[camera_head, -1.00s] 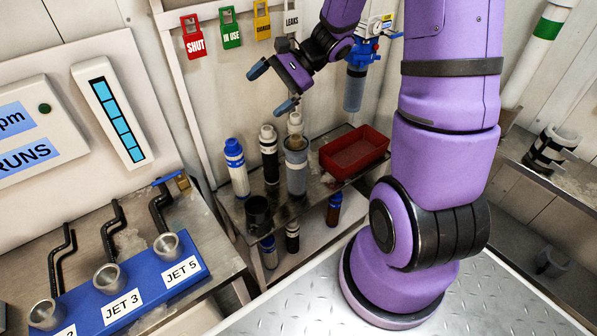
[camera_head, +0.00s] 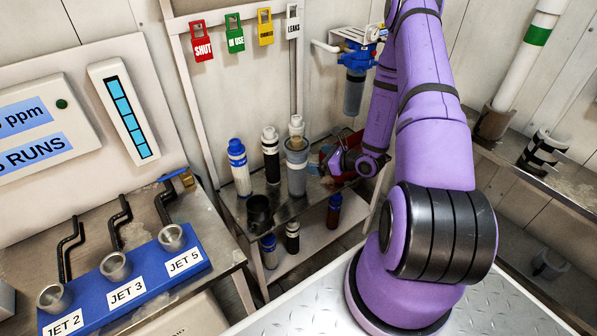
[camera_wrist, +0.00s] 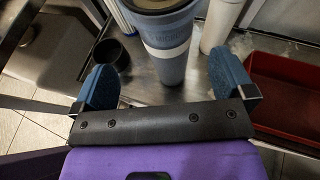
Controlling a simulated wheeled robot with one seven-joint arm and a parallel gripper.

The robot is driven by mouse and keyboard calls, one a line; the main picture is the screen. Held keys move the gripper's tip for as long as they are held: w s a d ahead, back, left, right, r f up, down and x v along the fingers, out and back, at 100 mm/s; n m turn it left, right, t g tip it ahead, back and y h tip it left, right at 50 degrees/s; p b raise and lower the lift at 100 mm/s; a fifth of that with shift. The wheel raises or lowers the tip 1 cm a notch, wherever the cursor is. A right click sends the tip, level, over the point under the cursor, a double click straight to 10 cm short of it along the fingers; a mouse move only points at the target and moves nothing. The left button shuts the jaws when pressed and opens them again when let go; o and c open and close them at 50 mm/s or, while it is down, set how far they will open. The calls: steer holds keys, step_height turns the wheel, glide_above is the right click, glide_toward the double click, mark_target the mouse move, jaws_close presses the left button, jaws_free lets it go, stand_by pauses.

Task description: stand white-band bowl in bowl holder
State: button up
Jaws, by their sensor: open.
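A grey, semi-clear bowl (camera_head: 297,172) with a pale band stands upright on the metal bench, with something brown in its top. I take it for the white-band bowl; it also shows in the wrist view (camera_wrist: 165,30). My gripper (camera_head: 318,170) is low at its right side. In the wrist view my gripper (camera_wrist: 165,82) is open, its blue fingers spread to either side of the bowl's lower part, and I see no grip on it. A black open cup (camera_head: 259,214) stands at the bench's front left; I cannot tell whether it is the bowl holder.
Blue-capped (camera_head: 239,168), black (camera_head: 271,155) and white-capped (camera_head: 297,125) cylinders stand close around the bowl. A red tray (camera_wrist: 290,100) is to its right, partly behind my arm. A blue filter head (camera_head: 358,57) hangs above. More bottles stand on the lower shelf.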

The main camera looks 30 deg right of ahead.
mark_target(300, 164)
steer(key=shift+m+h, duration=0.6)
steer(key=shift+m, duration=0.1)
steer(key=shift+w+a+f, duration=0.45)
steer(key=shift+w+f, duration=0.75)
steer(key=shift+w, duration=0.1)
steer(key=shift+w+a+f, duration=0.45)
steer(key=shift+w+f, duration=0.7)
steer(key=shift+w, duration=0.15)
steer(key=shift+w+a+f, duration=0.45)
steer(key=shift+w+f, duration=0.75)
steer(key=shift+w, duration=0.1)
steer(key=c, duration=1)
